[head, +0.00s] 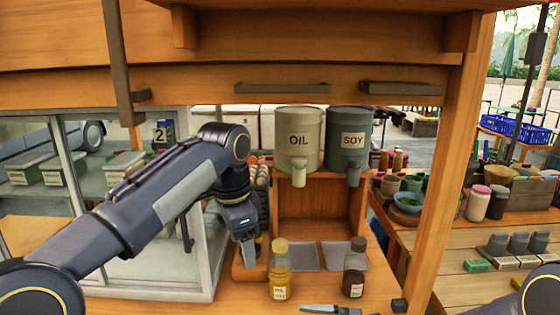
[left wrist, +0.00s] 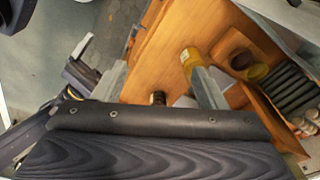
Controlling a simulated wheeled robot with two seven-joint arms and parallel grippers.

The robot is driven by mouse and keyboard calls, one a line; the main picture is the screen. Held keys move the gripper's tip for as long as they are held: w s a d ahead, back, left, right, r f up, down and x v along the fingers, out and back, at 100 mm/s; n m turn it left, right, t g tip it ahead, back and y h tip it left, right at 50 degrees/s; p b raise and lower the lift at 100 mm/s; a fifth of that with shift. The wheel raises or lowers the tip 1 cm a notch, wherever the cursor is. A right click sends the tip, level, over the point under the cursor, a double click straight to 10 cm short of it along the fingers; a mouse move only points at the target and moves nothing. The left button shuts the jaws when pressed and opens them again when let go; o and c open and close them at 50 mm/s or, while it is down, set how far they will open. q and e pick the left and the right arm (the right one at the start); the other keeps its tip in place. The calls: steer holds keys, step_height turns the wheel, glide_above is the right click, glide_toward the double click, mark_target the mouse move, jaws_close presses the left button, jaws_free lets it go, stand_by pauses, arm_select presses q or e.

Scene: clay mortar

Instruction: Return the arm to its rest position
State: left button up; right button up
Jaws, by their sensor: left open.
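My left arm reaches in from the left in the head view. Its gripper (head: 246,256) points down just left of the yellow oil bottle (head: 280,270) at the counter. In the left wrist view its two grey fingers (left wrist: 160,88) stand apart with nothing held between them. The yellow-capped bottle (left wrist: 188,57) shows beyond the right finger. A dark soy bottle (head: 355,268) stands upright to the right of the oil bottle. My right gripper is not seen; only part of an arm shows at the lower right corner.
A glass-fronted case (head: 195,262) stands left, behind my arm. A wooden post (head: 452,150) rises right. A grey and black item (head: 330,310) lies at the front edge.

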arm_select(q)
steer(key=s+a+f+n+t+h, duration=0.1)
steer(key=s+a+f+n, duration=0.15)
steer(key=s+a, duration=0.4)
steer(key=s+a+f+n+t+h, duration=0.1)
steer(key=s+a+n, duration=0.3)
steer(key=s+a, duration=0.25)
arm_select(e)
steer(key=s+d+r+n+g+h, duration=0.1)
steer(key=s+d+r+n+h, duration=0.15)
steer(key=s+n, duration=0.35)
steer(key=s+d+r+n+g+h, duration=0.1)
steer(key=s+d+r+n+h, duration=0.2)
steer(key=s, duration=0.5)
arm_select(q)
steer(key=s+f+n+t+h, duration=0.1)
steer(key=s+f+n+t, duration=0.1)
steer(key=s+f+n, duration=0.6)
steer(key=s+f, duration=0.4)
steer(key=s, duration=0.2)
steer(key=shift+f+t, duration=0.15)
steer(key=shift+t, duration=0.15)
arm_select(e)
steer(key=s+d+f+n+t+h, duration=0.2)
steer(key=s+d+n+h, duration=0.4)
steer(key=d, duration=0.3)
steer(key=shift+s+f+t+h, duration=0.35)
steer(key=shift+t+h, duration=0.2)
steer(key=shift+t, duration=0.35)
